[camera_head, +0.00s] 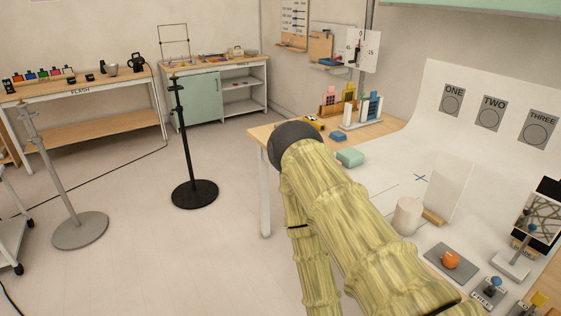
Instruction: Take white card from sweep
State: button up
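A white card (451,188) stands upright on the white curved sweep (432,118) at the right. A small wooden block (433,216) is at its foot. A white cylinder (408,216) stands just left of the card, in front of it. My arm, with a yellow-green streaked surface, reaches up from the bottom and bends at a dark rounded joint, left of the card and apart from it in the picture. My gripper does not show, so its opening and any contact cannot be seen.
An orange ball (451,259) on a grey plate, a blue-knobbed block (490,290) and a small framed picture (541,218) stand near the card. A green block (350,157) sits farther back. A black stand (186,140) and a grey stand (62,180) stand on open floor.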

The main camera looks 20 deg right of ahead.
aim_at(451, 174)
jog(key=z, duration=1.2)
